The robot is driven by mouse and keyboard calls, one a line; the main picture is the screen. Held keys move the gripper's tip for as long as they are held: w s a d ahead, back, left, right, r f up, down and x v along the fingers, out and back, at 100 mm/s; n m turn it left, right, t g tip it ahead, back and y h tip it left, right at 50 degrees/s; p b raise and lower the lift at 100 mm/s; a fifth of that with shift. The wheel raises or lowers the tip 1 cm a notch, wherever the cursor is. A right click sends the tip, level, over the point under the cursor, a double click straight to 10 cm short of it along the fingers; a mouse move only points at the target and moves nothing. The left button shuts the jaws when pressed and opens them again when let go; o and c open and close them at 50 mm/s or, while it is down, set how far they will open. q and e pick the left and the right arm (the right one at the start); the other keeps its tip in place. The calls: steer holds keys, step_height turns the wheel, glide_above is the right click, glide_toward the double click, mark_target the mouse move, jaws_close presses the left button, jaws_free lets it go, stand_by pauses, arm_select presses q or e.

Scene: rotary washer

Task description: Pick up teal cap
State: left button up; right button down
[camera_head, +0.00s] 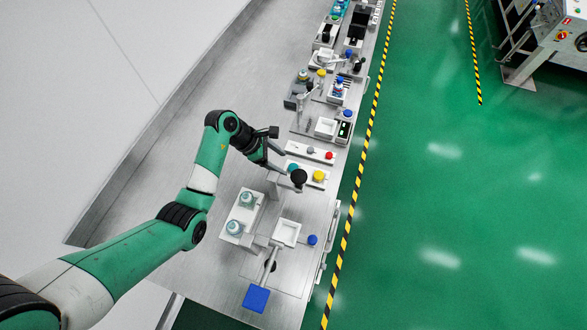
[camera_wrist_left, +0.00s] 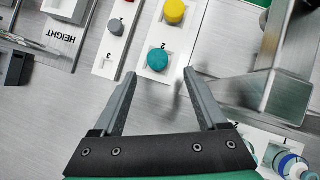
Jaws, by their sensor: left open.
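The teal cap (camera_wrist_left: 157,60) is a small round piece on a white plate (camera_wrist_left: 150,82) near the number 2. It lies just beyond my left gripper's fingertips, roughly between their lines. My left gripper (camera_wrist_left: 159,75) is open, with nothing between its fingers. In the head view, my left gripper (camera_head: 279,161) hangs over the bench beside the teal cap (camera_head: 291,166), which is partly hidden. I do not see my right gripper.
A yellow cap (camera_wrist_left: 174,11) sits on the same plate. A metal block (camera_wrist_left: 290,75) stands close at the right in the wrist view. Two clear-capped pieces (camera_head: 246,199) stand in a white holder.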

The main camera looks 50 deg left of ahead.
mark_target(293, 167)
arm_select(q)
steer(key=b+x, duration=0.1)
steer(key=x, duration=0.1)
steer(key=b+x, duration=0.1)
steer(key=x, duration=0.2)
steer(key=shift+w+d+r, duration=0.1)
steer(key=shift+w+d, duration=0.05)
steer(key=shift+w, duration=0.15)
jaws_close()
